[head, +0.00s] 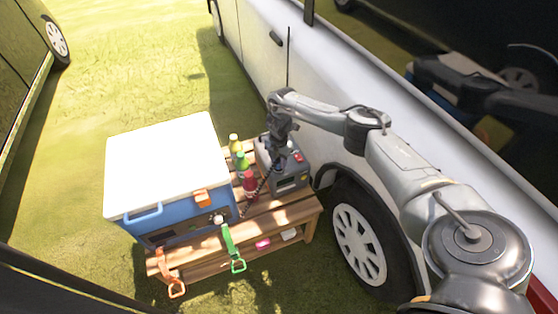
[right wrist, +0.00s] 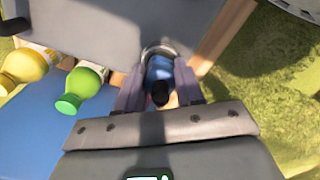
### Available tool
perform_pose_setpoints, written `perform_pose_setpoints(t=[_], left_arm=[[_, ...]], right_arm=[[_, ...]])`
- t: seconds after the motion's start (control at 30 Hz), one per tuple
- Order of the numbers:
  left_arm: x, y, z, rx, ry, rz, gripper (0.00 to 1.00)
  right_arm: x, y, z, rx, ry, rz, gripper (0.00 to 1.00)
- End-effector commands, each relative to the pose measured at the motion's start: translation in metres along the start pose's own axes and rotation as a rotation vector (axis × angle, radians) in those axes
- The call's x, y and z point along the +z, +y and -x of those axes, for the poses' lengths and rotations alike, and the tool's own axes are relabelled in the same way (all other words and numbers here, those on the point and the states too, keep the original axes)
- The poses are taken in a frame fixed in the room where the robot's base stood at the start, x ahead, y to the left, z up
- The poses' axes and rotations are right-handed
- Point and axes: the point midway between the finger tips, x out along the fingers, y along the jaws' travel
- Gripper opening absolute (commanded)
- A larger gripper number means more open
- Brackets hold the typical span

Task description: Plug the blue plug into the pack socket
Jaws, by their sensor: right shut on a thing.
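My right gripper (head: 281,138) reaches down over the back of the grey power pack (head: 291,183). In the right wrist view my right gripper (right wrist: 159,88) is shut on the blue plug (right wrist: 160,68), one finger on each side. The plug's far end meets a grey rounded ring at the pack's grey face (right wrist: 115,28). How deep the plug sits there is hidden. In the head view the gripper hides the plug and socket. A dark cord (head: 263,178) runs down from the gripper toward the cooler. My left gripper is not in view.
A blue cooler with a white lid (head: 165,160) fills the left of the wooden bench (head: 275,222). Yellow, green and red bottles (head: 242,162) stand between cooler and pack. Green and orange straps (head: 232,245) hang in front. A white car (head: 320,85) stands close on the right.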

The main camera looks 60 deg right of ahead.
Motion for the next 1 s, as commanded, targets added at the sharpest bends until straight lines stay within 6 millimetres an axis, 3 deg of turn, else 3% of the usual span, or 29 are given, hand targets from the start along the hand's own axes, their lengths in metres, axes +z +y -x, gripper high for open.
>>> perform_pose_setpoints(t=[1.0], left_arm=[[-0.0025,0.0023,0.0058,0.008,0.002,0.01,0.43]], right_arm=[[-0.0001,0.0,0.0002,0.0,0.0,0.0,0.1]])
